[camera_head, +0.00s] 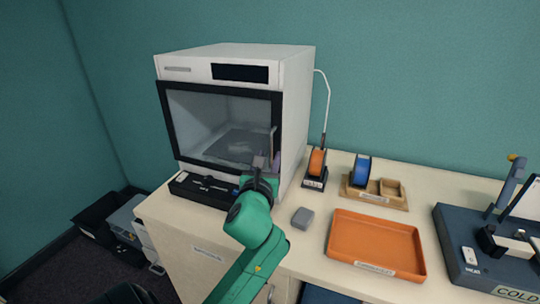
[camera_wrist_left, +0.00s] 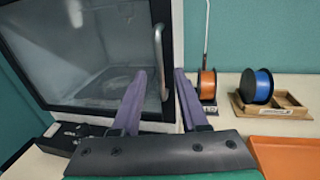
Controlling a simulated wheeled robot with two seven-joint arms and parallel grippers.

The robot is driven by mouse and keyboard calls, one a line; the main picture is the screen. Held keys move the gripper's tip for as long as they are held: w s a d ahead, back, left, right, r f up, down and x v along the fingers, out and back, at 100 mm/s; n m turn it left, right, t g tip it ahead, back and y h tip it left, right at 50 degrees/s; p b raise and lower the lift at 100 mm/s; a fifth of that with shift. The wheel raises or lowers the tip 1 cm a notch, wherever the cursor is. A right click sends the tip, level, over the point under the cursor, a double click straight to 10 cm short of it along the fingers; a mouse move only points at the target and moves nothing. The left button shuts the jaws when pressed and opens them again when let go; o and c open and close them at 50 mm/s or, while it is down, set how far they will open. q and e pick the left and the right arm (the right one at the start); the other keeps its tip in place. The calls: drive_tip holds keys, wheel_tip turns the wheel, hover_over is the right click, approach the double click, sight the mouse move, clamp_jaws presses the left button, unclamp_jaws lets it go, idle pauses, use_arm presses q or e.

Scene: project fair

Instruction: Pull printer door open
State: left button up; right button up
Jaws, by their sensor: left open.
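The white printer (camera_head: 299,100) stands at the back of the bench. Its door (camera_head: 222,91) has a black frame and a glass pane and looks closed. In the left wrist view, the door (camera_wrist_left: 90,50) carries a grey vertical bar handle (camera_wrist_left: 160,62) near its right edge. My left gripper (camera_head: 268,160) is in front of the door's lower right corner. In the left wrist view, the open purple fingers of my left gripper (camera_wrist_left: 160,95) have the handle's lower end between them in the picture. I cannot tell whether they touch it. My right gripper is out of view.
A black tool tray (camera_head: 203,190) lies below the door. To the right are an orange spool (camera_head: 316,162), a blue spool (camera_head: 361,169) on a wooden holder, a small grey block (camera_head: 302,217) and an orange tray (camera_head: 375,242). A dark blue machine (camera_head: 470,245) stands far right.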

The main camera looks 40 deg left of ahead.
sight(271, 151)
use_arm(q)
drive_tip(key=x, duration=0.3)
drive_tip(key=shift+s, duration=0.1)
clamp_jaws()
idle(1.3)
